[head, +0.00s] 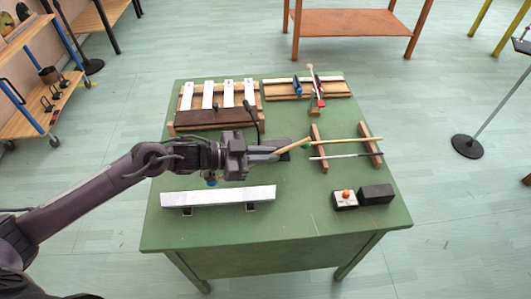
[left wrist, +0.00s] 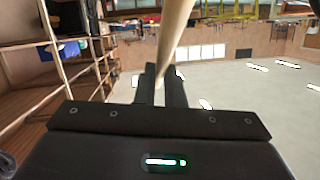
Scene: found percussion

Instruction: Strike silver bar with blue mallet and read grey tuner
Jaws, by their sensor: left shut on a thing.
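The silver bar (head: 230,196) lies lengthwise near the front left of the green table, on small dark supports. My left gripper (head: 276,153) is above the table, behind the bar, and is shut on the tan handle of the blue mallet (head: 293,146). The handle also stands between the fingers in the left wrist view (left wrist: 174,40). A small blue head shows under my wrist in the head view, just behind the bar's far edge; whether it touches the bar is unclear. I cannot clearly identify the grey tuner; a dark grey thing is partly hidden behind my fingers. My right gripper is out of view.
A wooden rack (head: 319,150) at right holds further sticks. A small box with an orange knob (head: 345,200) and a black block (head: 376,194) stand at the front right. White bars on a wooden frame (head: 217,117) are at the back left. The front right table edge is clear.

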